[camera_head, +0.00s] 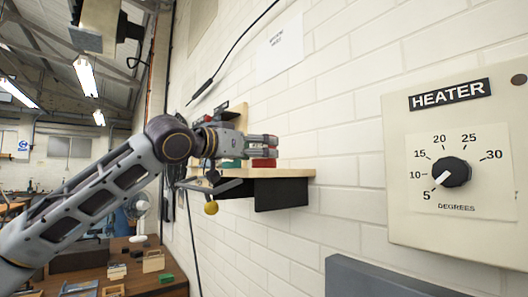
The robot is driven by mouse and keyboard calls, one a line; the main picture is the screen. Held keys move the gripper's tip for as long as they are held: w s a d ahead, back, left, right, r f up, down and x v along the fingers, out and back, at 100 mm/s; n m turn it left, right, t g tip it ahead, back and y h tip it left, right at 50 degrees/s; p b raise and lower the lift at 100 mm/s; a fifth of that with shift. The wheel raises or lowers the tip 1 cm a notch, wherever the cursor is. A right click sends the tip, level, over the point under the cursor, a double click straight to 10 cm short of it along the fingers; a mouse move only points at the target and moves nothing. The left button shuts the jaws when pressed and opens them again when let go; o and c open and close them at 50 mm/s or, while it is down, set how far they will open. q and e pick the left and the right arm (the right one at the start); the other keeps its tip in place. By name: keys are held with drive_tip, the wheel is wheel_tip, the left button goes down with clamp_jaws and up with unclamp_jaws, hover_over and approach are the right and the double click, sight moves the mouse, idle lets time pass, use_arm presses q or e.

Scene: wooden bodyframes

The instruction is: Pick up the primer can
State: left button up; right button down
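My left gripper (274,146) reaches in from the left, level with a wall shelf and in front of the things on it. Its fingers point right and lie close together; I cannot tell whether they are open or shut on something. A small red object (264,163) shows just below the fingers on the shelf, and a green object (231,164) shows to its left. Both are mostly hidden by the gripper, and I cannot tell whether either is the primer can. My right gripper is not in view.
The wooden shelf (295,172) has a dark bracket (281,194) and is fixed to a white brick wall. A heater control box (400,180) juts out at right. A grey box top (375,280) is at lower right. A workbench (150,285) with wooden items stands at lower left.

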use_arm(q)
drive_tip(key=shift+x, duration=1.3)
drive_tip(key=c, duration=1.3)
drive_tip(key=shift+r, duration=0.2)
drive_tip(key=shift+c, duration=0.2)
drive_tip(key=shift+r+p, duration=0.5)
drive_tip(key=shift+r, duration=4.35)
